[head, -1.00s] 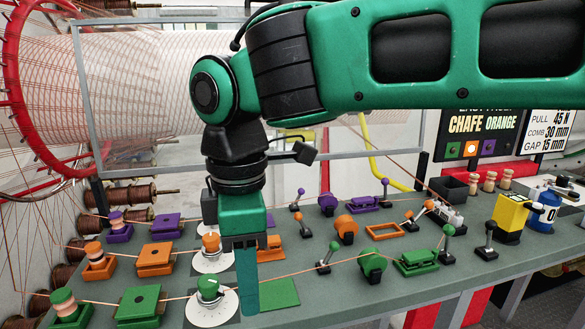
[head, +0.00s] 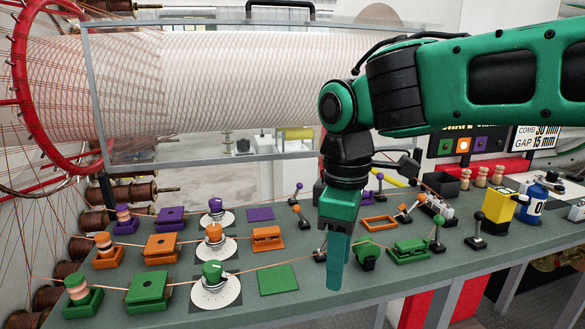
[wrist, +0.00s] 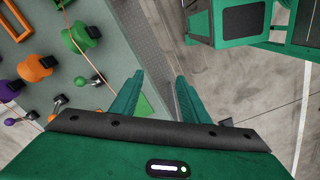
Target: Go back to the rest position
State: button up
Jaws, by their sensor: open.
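My gripper (head: 339,262) hangs pointing down over the front part of the grey bench (head: 225,305), right of the green square pad (head: 278,280) in the head view. In the wrist view my gripper (wrist: 160,88) has its two green fingers apart with nothing between them. Below them lie the bench's front edge and the floor (wrist: 270,90). In the head view my gripper hides part of the bench and the fittings behind it.
Purple, orange and green rows of spools, blocks and white dials, such as the green dial (head: 213,290), fill the bench's left. Levers, a yellow box (head: 504,215) and a blue canister (head: 533,208) stand right. A clear guard panel (head: 250,140) stands behind.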

jog(key=s+d+f+m, duration=0.15)
jog(key=d+m, duration=0.35)
jog(key=d, duration=0.5)
jog(key=d+f+m, duration=0.3)
jog(key=d+m, duration=0.2)
jog(key=d, duration=0.5)
jog(key=s+d+f+m, duration=0.3)
jog(key=s+d+m, duration=0.2)
jog(key=s+d, duration=0.1)
jog(key=s+d+f+m, duration=0.3)
jog(key=s+d+m, duration=0.2)
jog(key=s+d, duration=0.1)
jog(key=shift+s+d+f, duration=0.15)
jog(key=shift+d+f, duration=0.25)
jog(key=shift+d, duration=0.1)
